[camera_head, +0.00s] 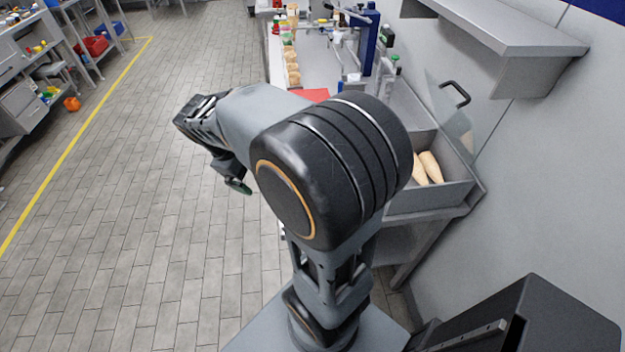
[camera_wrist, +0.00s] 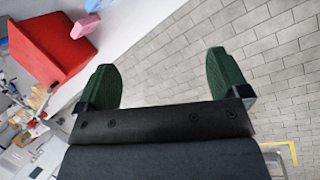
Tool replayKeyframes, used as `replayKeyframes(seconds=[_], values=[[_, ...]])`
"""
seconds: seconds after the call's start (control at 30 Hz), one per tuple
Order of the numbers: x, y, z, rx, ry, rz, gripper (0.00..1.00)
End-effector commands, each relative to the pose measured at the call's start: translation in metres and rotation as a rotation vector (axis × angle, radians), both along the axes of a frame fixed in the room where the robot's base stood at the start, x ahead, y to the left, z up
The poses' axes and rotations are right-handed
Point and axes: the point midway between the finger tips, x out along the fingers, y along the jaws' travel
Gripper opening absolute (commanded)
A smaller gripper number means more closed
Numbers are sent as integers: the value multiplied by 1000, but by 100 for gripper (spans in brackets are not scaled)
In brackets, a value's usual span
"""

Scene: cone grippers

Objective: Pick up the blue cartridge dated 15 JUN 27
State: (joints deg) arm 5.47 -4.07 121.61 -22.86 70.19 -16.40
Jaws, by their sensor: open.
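My gripper (camera_wrist: 164,80) is open, its two green pads wide apart with nothing between them. In the head view my gripper (camera_head: 238,186) hangs over the floor left of the bench, and only one green pad shows clearly. A small light-blue piece (camera_wrist: 96,4) is cut by the top edge of the wrist view; I cannot tell whether it is a cartridge. No date is readable on anything.
A red box (camera_wrist: 48,48) and a pink block (camera_wrist: 87,24) are at the wrist view's upper left. In the head view, my arm partly hides the bench. A grey bin (camera_head: 455,195) holds tan cones (camera_head: 430,166). Floor on the left (camera_head: 120,200) is clear.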

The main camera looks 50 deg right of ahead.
Motion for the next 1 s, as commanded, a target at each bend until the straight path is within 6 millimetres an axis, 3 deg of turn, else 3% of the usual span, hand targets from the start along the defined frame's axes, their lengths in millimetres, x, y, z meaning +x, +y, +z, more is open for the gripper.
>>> replayKeyframes(seconds=[0.03, 0.2, 0.5, 0.67, 1.0], values=[[12, -15, -23, -45, 108, 38, 94], [40, -64, -66, -170, 428, 148, 94], [66, -118, -122, -277, 805, 245, 94], [67, -132, -135, -295, 886, 262, 94], [31, -172, -158, -296, 906, 264, 94]])
